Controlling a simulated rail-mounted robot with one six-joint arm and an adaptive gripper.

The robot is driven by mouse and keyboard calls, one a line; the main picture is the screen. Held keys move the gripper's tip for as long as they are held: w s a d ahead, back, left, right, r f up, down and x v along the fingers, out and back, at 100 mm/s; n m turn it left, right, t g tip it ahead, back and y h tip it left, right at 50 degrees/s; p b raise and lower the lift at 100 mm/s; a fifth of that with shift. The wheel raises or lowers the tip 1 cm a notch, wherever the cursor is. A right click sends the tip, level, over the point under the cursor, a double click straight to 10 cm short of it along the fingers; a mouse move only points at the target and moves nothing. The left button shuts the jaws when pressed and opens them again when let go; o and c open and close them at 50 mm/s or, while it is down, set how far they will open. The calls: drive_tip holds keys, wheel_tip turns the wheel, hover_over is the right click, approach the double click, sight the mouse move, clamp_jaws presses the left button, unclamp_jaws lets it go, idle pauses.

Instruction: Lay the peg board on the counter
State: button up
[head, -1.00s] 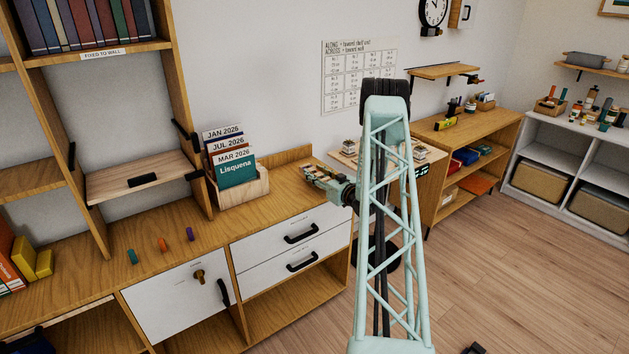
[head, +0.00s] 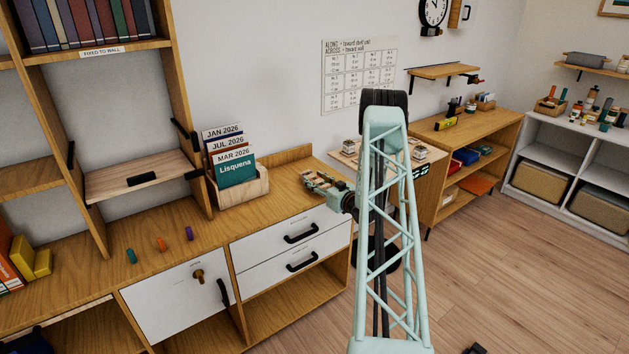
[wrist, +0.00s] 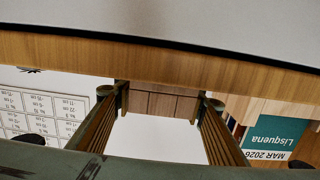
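A pale wooden board (head: 112,186) with a black handle sits across the left bookshelf bay, above the counter; I cannot tell whether it is the peg board. Black fittings show by its sides. The wooden counter (head: 262,215) runs below it, with teal (head: 132,256), orange (head: 162,244) and purple (head: 189,234) pegs lying on it. My gripper (head: 308,180) is over the counter's right end, right of the card holder. In the wrist view my gripper (wrist: 160,98) has its two fingers apart, with nothing visibly clamped between them.
A wooden holder (head: 247,190) with dated cards stands on the counter between the board and my gripper. Bookshelf uprights (head: 168,80) flank the board's bay. White drawers (head: 300,235) sit below the counter. Yellow blocks (head: 42,262) stand at the far left.

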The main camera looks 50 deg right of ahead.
drive_tip(key=shift+o, duration=1.1)
drive_tip(key=shift+r, duration=0.2)
drive_tip(key=p+v, duration=0.1)
drive_tip(key=v, duration=1.1)
drive_tip(key=shift+f, duration=0.1)
